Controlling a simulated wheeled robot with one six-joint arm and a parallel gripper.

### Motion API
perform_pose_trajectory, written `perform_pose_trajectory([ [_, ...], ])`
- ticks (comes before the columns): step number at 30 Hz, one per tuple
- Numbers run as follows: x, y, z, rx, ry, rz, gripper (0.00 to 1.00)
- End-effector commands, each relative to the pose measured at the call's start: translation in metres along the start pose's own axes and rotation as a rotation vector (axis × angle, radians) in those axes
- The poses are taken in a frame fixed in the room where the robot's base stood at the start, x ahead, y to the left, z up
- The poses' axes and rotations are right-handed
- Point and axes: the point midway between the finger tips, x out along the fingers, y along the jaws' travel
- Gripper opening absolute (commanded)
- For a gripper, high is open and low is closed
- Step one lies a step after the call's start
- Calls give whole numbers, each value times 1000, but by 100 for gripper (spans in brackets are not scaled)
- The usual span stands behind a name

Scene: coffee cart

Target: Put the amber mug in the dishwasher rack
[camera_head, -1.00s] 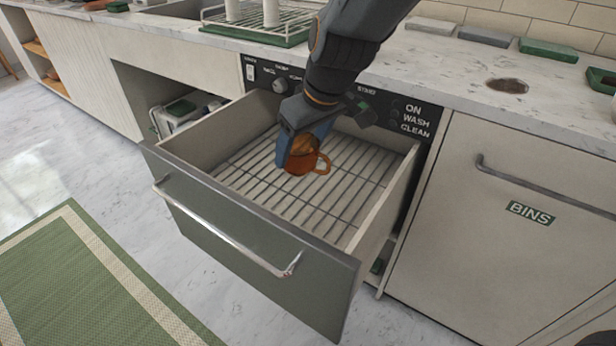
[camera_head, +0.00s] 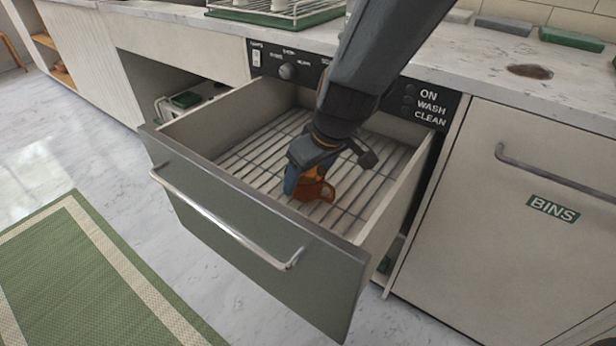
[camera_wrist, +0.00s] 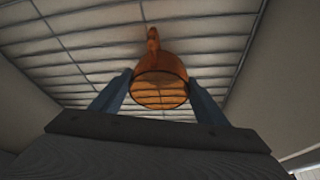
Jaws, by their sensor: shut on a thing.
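The amber mug (camera_head: 316,188) is see-through orange and is inside the open dishwasher drawer. My gripper (camera_head: 303,185) is shut on it, with its handle to the right in the head view. In the wrist view the mug (camera_wrist: 160,82) sits between the two blue fingers (camera_wrist: 160,92), its handle pointing up the picture. The dishwasher rack (camera_head: 255,161) is a pale floor of thin bars below the mug. I cannot tell whether the mug's base touches the bars. My gripper hides part of the mug in the head view.
The drawer's front panel (camera_head: 235,225) with its long handle stands toward me, and its side walls surround the rack. The rack around the mug is empty. A worktop (camera_head: 450,60) lies above, with the bins cabinet (camera_head: 520,190) to the right.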

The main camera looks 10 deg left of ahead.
Motion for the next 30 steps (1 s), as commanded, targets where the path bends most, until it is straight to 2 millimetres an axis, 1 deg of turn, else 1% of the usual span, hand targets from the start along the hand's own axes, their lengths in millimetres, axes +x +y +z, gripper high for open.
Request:
perform_pose_trajectory([
  [4, -1, 0, -1, 0, 1, 0, 42],
  [8, 2, 0, 0, -1, 1, 0, 42],
  [9, 2, 0, 0, -1, 1, 0, 71],
  [12, 1, 0, 0, 0, 1, 0, 86],
  [20, 1, 0, 0, 0, 1, 0, 86],
  [24, -3, 0, -1, 0, 1, 0, 86],
  [26, -11, 0, -2, 0, 3, 0, 86],
  [30, -38, 0, -2, -1, 5, 2, 86],
])
